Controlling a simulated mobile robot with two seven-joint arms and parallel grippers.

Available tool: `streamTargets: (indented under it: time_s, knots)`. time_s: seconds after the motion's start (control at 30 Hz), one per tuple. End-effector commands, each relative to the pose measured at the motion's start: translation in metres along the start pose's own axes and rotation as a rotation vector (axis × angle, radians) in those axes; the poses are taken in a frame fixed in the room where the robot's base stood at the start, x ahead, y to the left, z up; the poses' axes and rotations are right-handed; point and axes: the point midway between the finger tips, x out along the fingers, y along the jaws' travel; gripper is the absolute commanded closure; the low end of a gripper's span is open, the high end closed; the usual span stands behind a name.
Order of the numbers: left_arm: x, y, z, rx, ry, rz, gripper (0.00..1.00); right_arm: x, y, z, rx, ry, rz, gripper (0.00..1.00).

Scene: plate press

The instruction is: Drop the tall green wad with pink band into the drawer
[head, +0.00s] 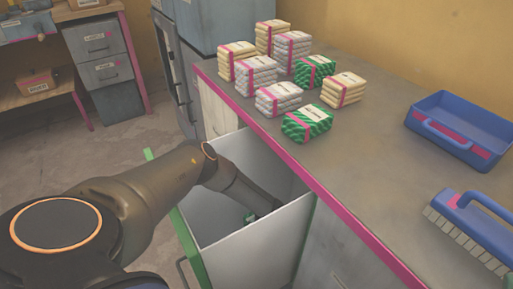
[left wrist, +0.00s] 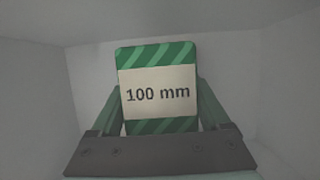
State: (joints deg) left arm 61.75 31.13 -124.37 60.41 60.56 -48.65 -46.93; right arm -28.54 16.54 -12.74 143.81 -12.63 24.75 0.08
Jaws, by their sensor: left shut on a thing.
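The open drawer (head: 260,250) is a light grey bin below the counter, and my left arm reaches down into it. In the left wrist view, my left gripper (left wrist: 158,108) is shut on a green striped wad (left wrist: 157,55) with a cream label reading "100 mm". Pale drawer walls surround them. No pink band shows on the held wad from this side. My right gripper is not in view.
On the counter (head: 372,160) stand several banded wads: cream, grey, and two green with pink bands (head: 315,70) (head: 307,123). A blue tray (head: 440,132) and a blue-handled brush (head: 465,235) lie to the right. The counter's pink edge runs beside the drawer.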

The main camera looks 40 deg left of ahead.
Motion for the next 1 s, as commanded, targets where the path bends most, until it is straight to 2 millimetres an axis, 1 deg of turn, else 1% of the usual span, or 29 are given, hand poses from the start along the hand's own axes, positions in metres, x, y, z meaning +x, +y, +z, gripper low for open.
streamTargets:
  time_s: [0.03,0.1,0.17,0.4,0.8,0.93,0.97,1.0]
  knots:
    - [0.012,0.0,-0.005,0.002,-0.002,0.001,0.82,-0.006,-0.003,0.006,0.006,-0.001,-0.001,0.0]
    - [0.022,0.0,-0.01,0.003,-0.001,0.0,0.82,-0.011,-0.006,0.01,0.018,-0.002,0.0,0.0]
    - [0.027,0.0,-0.011,0.002,-0.001,0.001,0.82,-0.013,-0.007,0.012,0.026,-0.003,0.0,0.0]
    - [0.026,0.0,-0.011,0.001,0.0,0.0,0.82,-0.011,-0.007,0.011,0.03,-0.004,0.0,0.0]
    - [0.037,0.0,-0.015,-0.001,-0.001,0.0,0.82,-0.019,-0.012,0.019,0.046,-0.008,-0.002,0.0]
    - [0.036,0.0,-0.015,0.0,-0.001,0.0,0.82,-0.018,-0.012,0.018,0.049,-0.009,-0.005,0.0]
    - [0.037,0.0,-0.015,0.001,-0.001,0.0,0.17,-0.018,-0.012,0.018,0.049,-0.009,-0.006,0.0]
    - [0.037,0.0,-0.015,0.001,-0.001,0.0,0.12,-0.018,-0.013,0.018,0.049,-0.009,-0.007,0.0]
